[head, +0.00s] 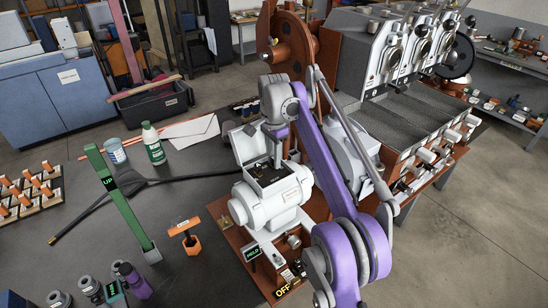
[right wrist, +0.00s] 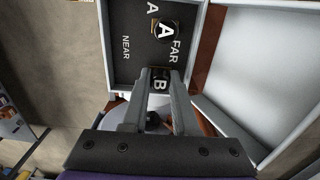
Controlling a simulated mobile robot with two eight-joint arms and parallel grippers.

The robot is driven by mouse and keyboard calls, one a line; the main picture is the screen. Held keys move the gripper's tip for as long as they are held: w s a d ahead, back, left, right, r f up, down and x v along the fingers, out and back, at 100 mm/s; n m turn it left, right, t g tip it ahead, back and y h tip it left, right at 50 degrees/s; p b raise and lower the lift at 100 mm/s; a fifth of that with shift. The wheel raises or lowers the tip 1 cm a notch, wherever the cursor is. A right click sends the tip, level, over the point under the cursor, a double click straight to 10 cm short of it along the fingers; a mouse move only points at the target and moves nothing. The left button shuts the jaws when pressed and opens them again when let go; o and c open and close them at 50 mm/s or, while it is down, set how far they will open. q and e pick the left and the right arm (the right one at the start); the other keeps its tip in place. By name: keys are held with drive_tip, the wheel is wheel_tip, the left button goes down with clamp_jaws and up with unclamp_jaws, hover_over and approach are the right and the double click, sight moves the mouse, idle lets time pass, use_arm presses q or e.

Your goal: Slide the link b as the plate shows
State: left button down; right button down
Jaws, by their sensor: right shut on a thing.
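In the right wrist view a dark plate (right wrist: 128,62) carries the words NEAR and FAR and a letter A. Link b, a small dark block marked B (right wrist: 160,84), sits at the plate's lower edge. My right gripper (right wrist: 160,76) is shut on it, one finger on each side. A black round knob marked A (right wrist: 165,30) stands apart, above it in the picture. In the head view my right gripper (head: 277,153) reaches down to the dark top of the white machine (head: 270,205); its fingertips and link b are hard to make out there. My left gripper is not in view.
A green post marked UP (head: 127,205) and an orange-handled tool (head: 186,236) stand on the dark table left of the machine. HELD (head: 252,253) and OFF (head: 282,291) signs are in front. A grey roaster bank (head: 390,55) stands behind right.

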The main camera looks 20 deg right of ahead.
sight(281, 173)
idle(0.8)
drive_tip(key=shift+s+d+f+b, duration=0.1)
drive_tip(key=shift+s+d+b, duration=0.2)
drive_tip(key=shift+s, duration=0.3)
drive_tip(key=shift+s+d+f+b, duration=0.15)
drive_tip(key=shift+s+b, duration=0.2)
drive_tip(key=shift+s, duration=0.25)
drive_tip(key=shift+s+d+r, duration=0.15)
drive_tip(key=shift+s+r, duration=0.1)
drive_tip(key=shift+s, duration=0.2)
drive_tip(key=shift+w, duration=0.1)
drive_tip(key=c, duration=0.9)
unclamp_jaws()
drive_tip(key=shift+c, duration=0.2)
drive_tip(key=shift+r, duration=0.1)
